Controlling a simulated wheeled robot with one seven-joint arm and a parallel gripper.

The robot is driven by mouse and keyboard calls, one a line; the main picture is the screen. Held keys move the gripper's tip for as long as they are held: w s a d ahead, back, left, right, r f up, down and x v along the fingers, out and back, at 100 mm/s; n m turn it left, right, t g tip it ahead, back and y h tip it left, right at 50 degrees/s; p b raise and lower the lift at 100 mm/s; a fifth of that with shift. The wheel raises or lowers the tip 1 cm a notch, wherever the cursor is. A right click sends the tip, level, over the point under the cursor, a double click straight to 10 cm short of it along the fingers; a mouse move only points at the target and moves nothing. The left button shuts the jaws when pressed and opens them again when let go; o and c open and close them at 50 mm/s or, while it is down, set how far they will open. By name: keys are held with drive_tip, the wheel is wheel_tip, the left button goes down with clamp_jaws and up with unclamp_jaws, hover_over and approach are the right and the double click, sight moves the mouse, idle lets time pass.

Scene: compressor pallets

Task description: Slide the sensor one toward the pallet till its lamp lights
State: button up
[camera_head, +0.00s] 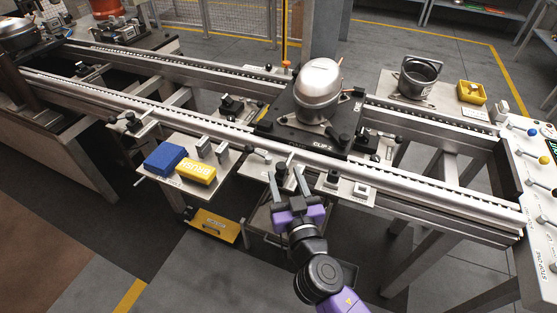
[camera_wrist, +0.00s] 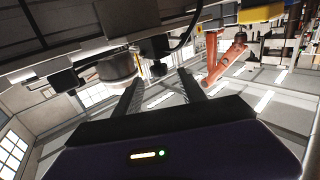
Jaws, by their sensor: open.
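The pallet (camera_head: 272,128) is a dark plate marked CLIP-Z on the conveyor rails, carrying a silver compressor (camera_head: 318,85). My gripper (camera_head: 287,176) is open and empty in front of the near rail, just below the pallet's front edge. A small dark sensor-like part (camera_head: 282,170) stands at the rail close to my fingertips; I cannot tell whether it is sensor one or whether they touch. In the wrist view, a black knob-like part (camera_wrist: 160,69) with a cable shows just beyond and between my open fingers (camera_wrist: 160,92). I cannot make out a lit sensor lamp.
A side shelf left of my gripper holds a blue block (camera_head: 165,158) and a yellow brush box (camera_head: 196,172). A small plate with a black knob and a switch (camera_head: 360,190) is at the right. A dark pot (camera_head: 418,78) and yellow bin (camera_head: 471,92) stand behind the rails.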

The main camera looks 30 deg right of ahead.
drive_tip(key=p+x, duration=0.2)
drive_tip(key=x, duration=0.5)
drive_tip(key=shift+w, duration=0.2)
drive_tip(key=shift+c, duration=0.2)
clamp_jaws()
drive_tip(key=shift+d, duration=0.1)
idle(1.0)
